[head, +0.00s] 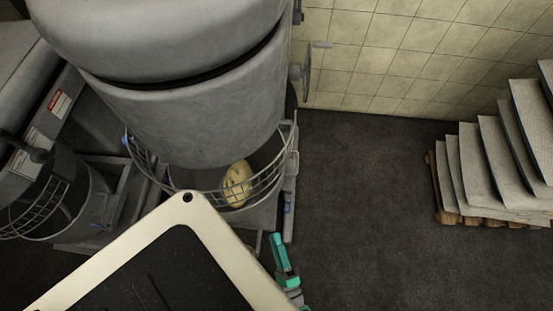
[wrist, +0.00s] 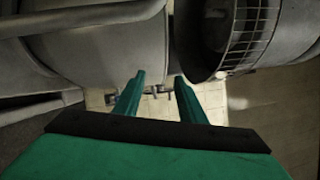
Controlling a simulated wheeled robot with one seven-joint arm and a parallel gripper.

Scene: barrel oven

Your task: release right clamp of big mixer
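The big mixer (head: 190,110) is the large grey machine in the upper middle of the head view. Its bowl (head: 262,150) sits under the mixer head behind a wire guard, with a pale dough lump (head: 237,184) inside. A small blue part (head: 288,202) shows on the metal frame right of the bowl; I cannot tell for sure that it is the right clamp. My green gripper (head: 277,243) is below and slightly left of that part, apart from it in the picture. In the wrist view its fingers (wrist: 160,78) are open, with nothing held. Small metal fittings (wrist: 158,90) show beyond the fingertips.
A smaller mixer with a wire guard (head: 45,205) stands at the left. The dark floor (head: 365,190) between is clear. A tiled wall (head: 400,50) closes the back.

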